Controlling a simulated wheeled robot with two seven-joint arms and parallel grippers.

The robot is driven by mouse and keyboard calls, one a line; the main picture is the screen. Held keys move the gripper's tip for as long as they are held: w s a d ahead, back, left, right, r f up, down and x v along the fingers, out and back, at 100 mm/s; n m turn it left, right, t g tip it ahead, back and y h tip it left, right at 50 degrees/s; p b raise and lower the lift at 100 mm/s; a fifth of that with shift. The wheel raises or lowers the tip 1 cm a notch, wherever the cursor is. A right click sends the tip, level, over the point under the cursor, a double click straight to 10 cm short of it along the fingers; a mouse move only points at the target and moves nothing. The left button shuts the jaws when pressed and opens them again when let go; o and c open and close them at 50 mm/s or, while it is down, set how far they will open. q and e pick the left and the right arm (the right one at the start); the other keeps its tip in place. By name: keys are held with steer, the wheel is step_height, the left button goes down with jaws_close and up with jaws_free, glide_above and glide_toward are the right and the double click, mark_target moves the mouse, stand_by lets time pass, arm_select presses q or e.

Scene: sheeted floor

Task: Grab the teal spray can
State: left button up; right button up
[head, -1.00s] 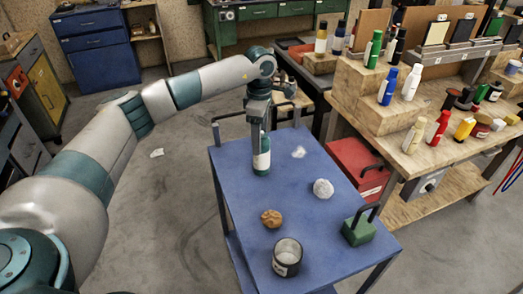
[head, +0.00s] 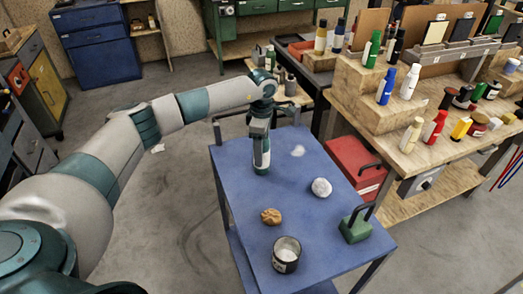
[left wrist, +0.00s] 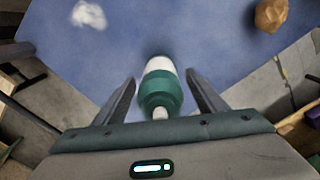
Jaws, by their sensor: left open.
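The teal spray can (head: 262,158), with a white band, stands upright on the blue cart top (head: 235,190) near its far left part. My left gripper (head: 260,138) is directly above it and comes down around its upper part. In the left wrist view the can (left wrist: 161,88) lies between the two spread fingers of the left gripper (left wrist: 160,85), with a gap on each side. The left gripper is open. My right gripper is not in view.
On the cart are a brown lump (head: 271,216), a white ball (head: 321,187), a grey tin (head: 287,254) and a green block with a handle (head: 355,226). A wooden bench (head: 400,135) with several bottles stands at right, beside a red toolbox (head: 352,165).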

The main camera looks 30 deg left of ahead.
arm_select(q)
steer(key=shift+f, duration=1.1)
steer(key=c, duration=1.2)
